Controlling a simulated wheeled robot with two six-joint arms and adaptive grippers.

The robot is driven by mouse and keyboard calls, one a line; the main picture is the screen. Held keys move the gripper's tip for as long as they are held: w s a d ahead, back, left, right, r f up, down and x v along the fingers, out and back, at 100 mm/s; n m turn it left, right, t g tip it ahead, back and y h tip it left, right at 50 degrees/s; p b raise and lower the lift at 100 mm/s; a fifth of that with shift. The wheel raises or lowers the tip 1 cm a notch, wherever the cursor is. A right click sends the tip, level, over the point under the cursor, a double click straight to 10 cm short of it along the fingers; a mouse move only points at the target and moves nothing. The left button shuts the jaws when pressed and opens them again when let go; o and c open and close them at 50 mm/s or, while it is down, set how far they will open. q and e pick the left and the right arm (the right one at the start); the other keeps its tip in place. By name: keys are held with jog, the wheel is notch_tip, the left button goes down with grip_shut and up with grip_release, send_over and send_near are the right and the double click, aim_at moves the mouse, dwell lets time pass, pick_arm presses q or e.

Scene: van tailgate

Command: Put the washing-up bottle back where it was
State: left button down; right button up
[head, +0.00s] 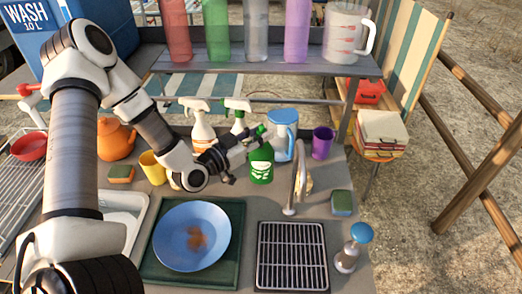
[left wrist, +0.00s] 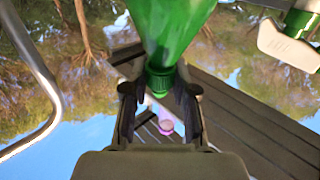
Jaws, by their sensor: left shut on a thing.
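The green washing-up bottle (head: 261,167) stands upright near the middle of the counter, behind the tap (head: 296,180). I cannot tell whether its base touches the counter. My left gripper (head: 255,138) comes in from the left and is shut on the bottle near its neck, below the green cap. In the left wrist view the green bottle (left wrist: 168,30) has its neck between the two fingers of my left gripper (left wrist: 160,100). My right gripper is not in view.
Two spray bottles (head: 202,128) stand behind the gripper, and a blue jug (head: 285,135) and purple cup (head: 322,143) stand right of the bottle. A shelf (head: 260,67) runs above.

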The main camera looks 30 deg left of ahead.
aim_at(262, 155)
pick_arm(q)
jog(key=f, duration=0.4)
jog(key=shift+w, duration=0.2)
jog(key=shift+s+r, duration=0.1)
jog(key=shift+r, duration=0.05)
jog(key=c, duration=0.9)
grip_release()
jog(key=shift+f, duration=0.2)
